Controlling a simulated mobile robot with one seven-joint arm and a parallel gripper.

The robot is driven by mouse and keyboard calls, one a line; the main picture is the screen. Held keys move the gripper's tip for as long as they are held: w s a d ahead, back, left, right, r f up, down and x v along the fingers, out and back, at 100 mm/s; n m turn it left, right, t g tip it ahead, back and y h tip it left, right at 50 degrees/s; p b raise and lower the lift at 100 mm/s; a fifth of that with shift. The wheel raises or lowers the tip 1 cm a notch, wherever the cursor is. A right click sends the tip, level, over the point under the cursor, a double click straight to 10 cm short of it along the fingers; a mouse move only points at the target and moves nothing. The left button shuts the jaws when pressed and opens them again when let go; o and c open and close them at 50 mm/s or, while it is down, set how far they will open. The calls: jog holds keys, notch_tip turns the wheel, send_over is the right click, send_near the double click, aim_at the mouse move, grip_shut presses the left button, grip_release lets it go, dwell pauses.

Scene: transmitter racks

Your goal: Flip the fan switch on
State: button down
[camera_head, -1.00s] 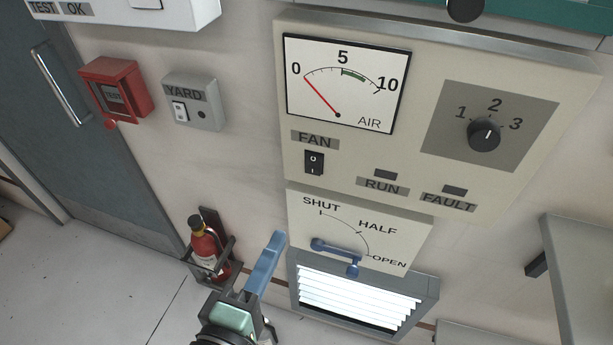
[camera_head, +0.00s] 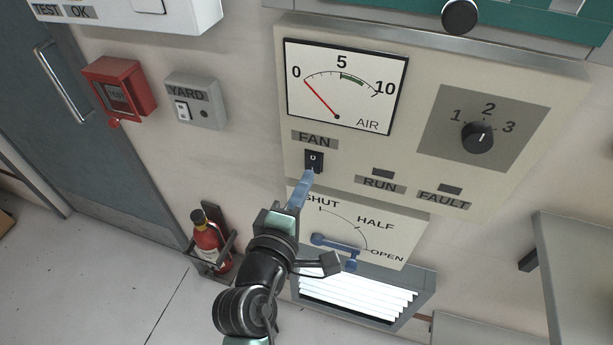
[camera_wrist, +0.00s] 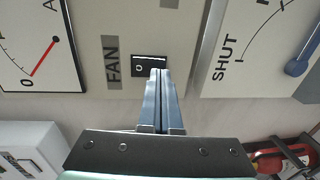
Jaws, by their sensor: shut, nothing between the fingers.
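The fan switch (camera_head: 314,157) is a small black rocker under the FAN label (camera_head: 314,138) on the beige panel. Its upper half, marked with a ring, shows; its lower half is hidden behind my fingertips. My gripper (camera_head: 309,174) is shut and empty, with its blue fingertips at the lower edge of the switch. In the wrist view the closed fingers (camera_wrist: 158,74) reach the side of the switch (camera_wrist: 142,66); I cannot tell whether they touch it. The AIR gauge needle (camera_head: 320,98) points at 0.
The RUN (camera_head: 382,173) and FAULT (camera_head: 450,189) lamps look dark. A rotary knob (camera_head: 477,137) sits at right. Below the switch are a blue vent lever (camera_head: 335,245) and a louvre (camera_head: 355,300). A YARD switch box (camera_head: 196,101) and extinguisher (camera_head: 208,243) are at left.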

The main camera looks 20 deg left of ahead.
jog(key=shift+w+f, duration=0.1)
jog(key=shift+w, duration=0.4)
jog(key=shift+w+b, duration=0.15)
jog(key=shift+b, duration=0.5)
jog(key=shift+f, duration=0.1)
